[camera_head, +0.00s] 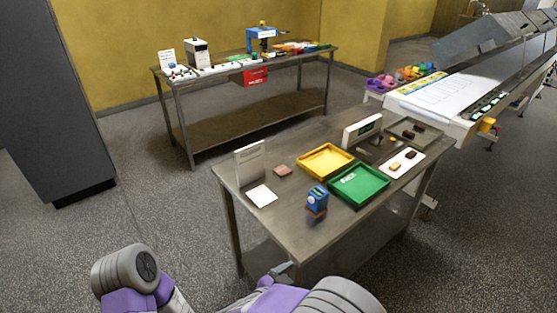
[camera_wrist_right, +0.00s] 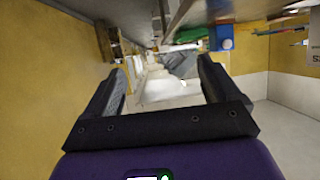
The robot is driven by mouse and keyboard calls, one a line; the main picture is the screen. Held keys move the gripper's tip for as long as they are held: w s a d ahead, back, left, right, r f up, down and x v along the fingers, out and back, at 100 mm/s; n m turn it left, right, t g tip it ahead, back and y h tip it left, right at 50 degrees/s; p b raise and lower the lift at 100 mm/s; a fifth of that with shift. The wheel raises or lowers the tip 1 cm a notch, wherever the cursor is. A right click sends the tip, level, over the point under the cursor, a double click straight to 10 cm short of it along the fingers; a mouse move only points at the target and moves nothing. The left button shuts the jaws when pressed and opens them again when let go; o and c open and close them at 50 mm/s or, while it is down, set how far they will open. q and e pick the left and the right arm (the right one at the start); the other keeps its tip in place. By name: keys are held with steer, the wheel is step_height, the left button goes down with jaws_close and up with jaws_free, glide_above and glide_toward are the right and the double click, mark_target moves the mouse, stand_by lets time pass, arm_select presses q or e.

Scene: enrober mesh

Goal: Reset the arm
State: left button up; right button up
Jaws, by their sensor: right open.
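My right gripper (camera_head: 283,271) is low in the head view, in front of the near edge of the steel table (camera_head: 300,243). In the right wrist view, its two dark fingers (camera_wrist_right: 160,82) stand wide apart with nothing between them. My right arm's purple and grey links fill the bottom middle of the head view. My left arm's grey and purple links show at the lower left, and its gripper is out of the picture.
The table bears a yellow tray (camera_head: 325,160), a green tray (camera_head: 358,185), a blue device (camera_head: 317,199), a white card (camera_head: 261,196) and a white board (camera_head: 401,163). A conveyor (camera_head: 440,98) stands at right.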

steer(key=w+d+f+n+g+y, duration=0.1)
steer(key=w+d+f+n+y, duration=0.15)
steer(key=f, duration=0.55)
steer(key=w+d+f+n+y, duration=0.1)
steer(key=d+f+n+y, duration=0.2)
steer(key=f, duration=0.6)
steer(key=s+f+g+y, duration=0.4)
steer(key=s+f, duration=0.1)
steer(key=s, duration=0.4)
steer(key=s+a+f+n+g+y, duration=0.1)
steer(key=s+f+g+y, duration=0.3)
steer(key=s, duration=0.5)
step_height(320, 180, down, 3)
steer(key=shift+r, duration=0.2)
